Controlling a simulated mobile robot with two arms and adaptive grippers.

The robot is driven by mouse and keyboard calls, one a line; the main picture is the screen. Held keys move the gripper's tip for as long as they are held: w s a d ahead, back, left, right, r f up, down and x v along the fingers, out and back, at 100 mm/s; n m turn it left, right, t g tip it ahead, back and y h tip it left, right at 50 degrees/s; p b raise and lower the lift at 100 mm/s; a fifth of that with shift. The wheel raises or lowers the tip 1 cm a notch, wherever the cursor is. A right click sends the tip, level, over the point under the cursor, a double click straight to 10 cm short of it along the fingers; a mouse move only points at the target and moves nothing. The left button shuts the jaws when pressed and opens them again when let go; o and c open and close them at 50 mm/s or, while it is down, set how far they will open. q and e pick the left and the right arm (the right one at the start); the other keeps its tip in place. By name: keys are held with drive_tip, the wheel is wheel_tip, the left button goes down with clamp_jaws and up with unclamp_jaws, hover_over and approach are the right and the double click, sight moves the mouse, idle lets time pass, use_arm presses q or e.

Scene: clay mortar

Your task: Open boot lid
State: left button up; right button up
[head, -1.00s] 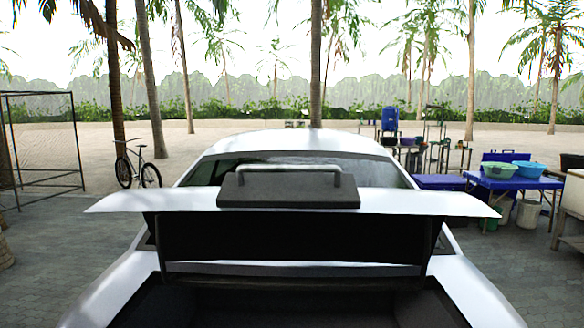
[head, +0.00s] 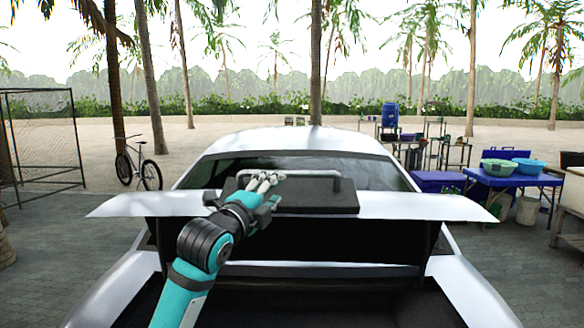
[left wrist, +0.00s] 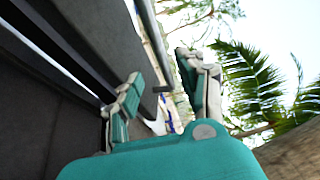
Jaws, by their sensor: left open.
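The white boot lid (head: 430,207) of the car stands raised in the head view, with the dark open boot (head: 330,300) below it. A dark block (head: 325,198) on the lid's upper edge carries a grey bar handle (head: 318,172). My left gripper (head: 268,181) is open at the left half of the handle and covers part of it. In the left wrist view my gripper's fingers (left wrist: 162,95) are spread, with a grey bar (left wrist: 150,35) that looks like the handle running between them. Contact with it is unclear. My right gripper is not in view.
The white car roof (head: 300,140) and rear window lie beyond the lid. A bicycle (head: 138,168) and a wire frame stand at the left. A blue table (head: 515,182) with basins stands at the right. The paving beside the car is clear.

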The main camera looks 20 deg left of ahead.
sight(290, 175)
use_arm(q)
drive_tip(key=w+p, duration=0.1)
drive_tip(key=w, duration=0.2)
drive_tip(key=w+r+p, duration=0.1)
drive_tip(key=w, duration=0.2)
drive_tip(key=w+d+p, duration=0.1)
drive_tip(key=w+p, duration=0.1)
drive_tip(key=w, duration=0.1)
drive_tip(key=shift+w+r, duration=0.15)
drive_tip(key=shift+w, duration=0.1)
drive_tip(key=shift+w+d, duration=0.1)
drive_tip(key=shift+w, duration=0.35)
clamp_jaws()
drive_tip(key=shift+f, duration=0.2)
